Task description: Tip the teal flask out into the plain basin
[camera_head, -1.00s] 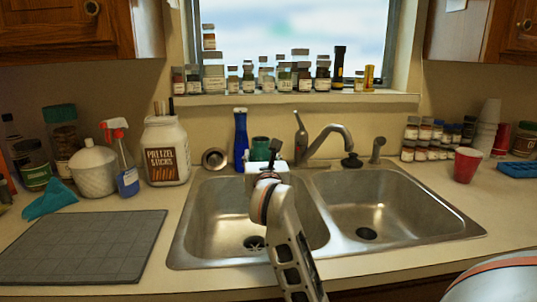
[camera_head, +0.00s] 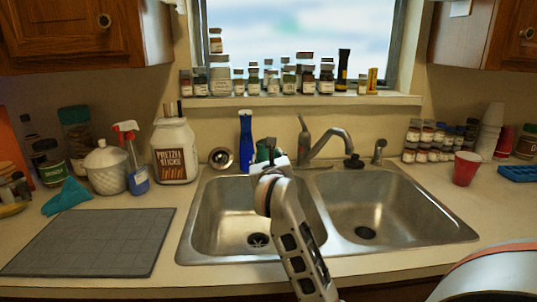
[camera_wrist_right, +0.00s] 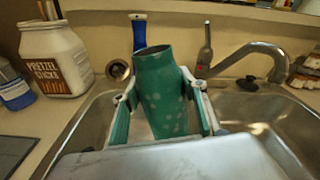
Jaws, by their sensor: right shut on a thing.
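The teal flask (camera_wrist_right: 163,92), speckled with pale spots, stands between the two fingers of my right gripper (camera_wrist_right: 163,120) in the right wrist view. The gripper is shut on it, and its open mouth leans slightly left in that view. In the head view my right gripper (camera_head: 268,168) is over the back of the left basin (camera_head: 215,215), and the flask (camera_head: 263,152) shows only partly behind it. The left basin's drain has a star-like pattern; the right basin (camera_head: 385,205) has a dark round drain. My left gripper is not in view.
The faucet (camera_head: 325,145) rises between the basins at the back. A pretzel jar (camera_head: 174,150), a spray bottle (camera_head: 133,160) and a grey mat (camera_head: 95,242) are left. A red cup (camera_head: 466,168) stands right. Both basins look empty.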

